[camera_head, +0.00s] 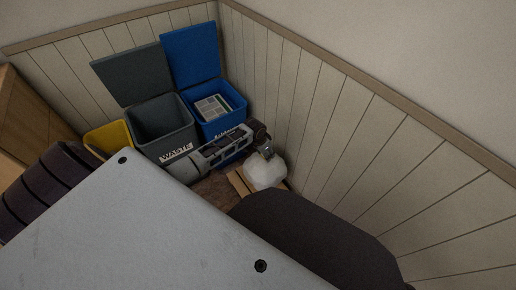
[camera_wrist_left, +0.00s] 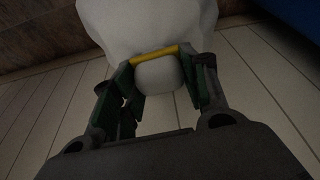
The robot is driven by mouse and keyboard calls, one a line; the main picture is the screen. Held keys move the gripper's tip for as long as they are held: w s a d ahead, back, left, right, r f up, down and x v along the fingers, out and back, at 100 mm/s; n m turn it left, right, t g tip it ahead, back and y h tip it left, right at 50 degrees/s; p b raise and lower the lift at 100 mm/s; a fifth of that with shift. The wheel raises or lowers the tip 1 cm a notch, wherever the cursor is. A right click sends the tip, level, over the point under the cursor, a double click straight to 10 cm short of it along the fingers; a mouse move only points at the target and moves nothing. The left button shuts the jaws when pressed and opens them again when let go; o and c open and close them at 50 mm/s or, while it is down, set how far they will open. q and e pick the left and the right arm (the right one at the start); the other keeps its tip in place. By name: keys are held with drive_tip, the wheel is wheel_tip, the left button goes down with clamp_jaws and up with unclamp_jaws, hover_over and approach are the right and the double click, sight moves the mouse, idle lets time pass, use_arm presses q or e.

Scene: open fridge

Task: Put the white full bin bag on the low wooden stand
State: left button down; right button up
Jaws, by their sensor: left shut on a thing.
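The white full bin bag (camera_head: 265,171) is at the right of the bins in the head view, over or on the low wooden stand (camera_head: 239,183). I cannot tell whether its underside touches the stand. The bag (camera_wrist_left: 150,22) fills the top middle of the left wrist view, with a yellow tie (camera_wrist_left: 155,53) at its neck. My left gripper (camera_head: 266,150) is at the bag's top; in the wrist view its fingers (camera_wrist_left: 158,80) are shut around the bag's knotted top. Much of the stand is hidden by the bag and my own body. My right gripper is not in view.
A grey open bin marked WASTE (camera_head: 160,128) and a blue open bin (camera_head: 225,122) with a box inside stand left of the bag. A yellow bin (camera_head: 108,137) is farther left. The panelled wall (camera_head: 320,125) rises close on the right.

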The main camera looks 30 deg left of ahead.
sight(265, 164)
use_arm(q)
drive_tip(key=shift+w+r+m, duration=0.1)
drive_tip(key=shift+w+m, duration=0.1)
drive_tip(key=shift+m, duration=0.3)
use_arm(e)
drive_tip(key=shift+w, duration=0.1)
use_arm(q)
drive_tip(key=shift+f+b, duration=1.45)
drive_tip(key=shift+f, duration=1.65)
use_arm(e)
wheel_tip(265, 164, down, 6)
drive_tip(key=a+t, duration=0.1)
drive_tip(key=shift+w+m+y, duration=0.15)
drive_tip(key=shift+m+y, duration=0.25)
use_arm(q)
drive_tip(key=shift+f, duration=0.1)
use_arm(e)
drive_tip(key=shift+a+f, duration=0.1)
use_arm(q)
drive_tip(key=shift+f+b, duration=0.65)
drive_tip(key=shift+f, duration=0.15)
drive_tip(key=shift+f+b, duration=0.5)
drive_tip(key=shift+f, duration=0.5)
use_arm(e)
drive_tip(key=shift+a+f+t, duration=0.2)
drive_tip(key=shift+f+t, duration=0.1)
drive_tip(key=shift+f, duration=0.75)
use_arm(q)
drive_tip(key=shift+f, duration=0.1)
